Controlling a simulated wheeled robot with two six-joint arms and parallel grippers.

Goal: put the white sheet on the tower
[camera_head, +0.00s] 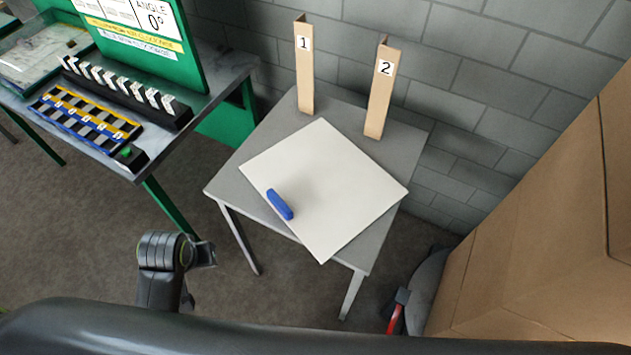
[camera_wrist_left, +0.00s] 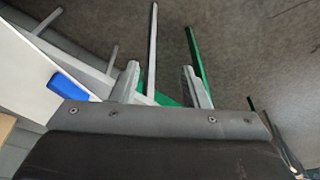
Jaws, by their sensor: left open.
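The white sheet (camera_head: 335,180) lies flat and turned at an angle on a small grey table. A blue block-like piece (camera_head: 280,204) sits on it near its left edge. Part of the sheet (camera_wrist_left: 22,80) and the blue piece (camera_wrist_left: 69,86) show at the left of the left wrist view. Two upright tan posts, labelled 1 (camera_head: 305,75) and 2 (camera_head: 379,95), stand behind the sheet; nothing is marked as a tower. My left gripper (camera_wrist_left: 163,88) is open and empty, apart from the sheet. My right gripper is not in view.
The grey table (camera_head: 237,176) has bare strips around the sheet. A workbench with a green panel (camera_head: 165,55) and a numbered rack (camera_head: 85,118) stands at left. Large cardboard boxes (camera_head: 550,220) fill the right. A grey block wall (camera_head: 480,75) is behind.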

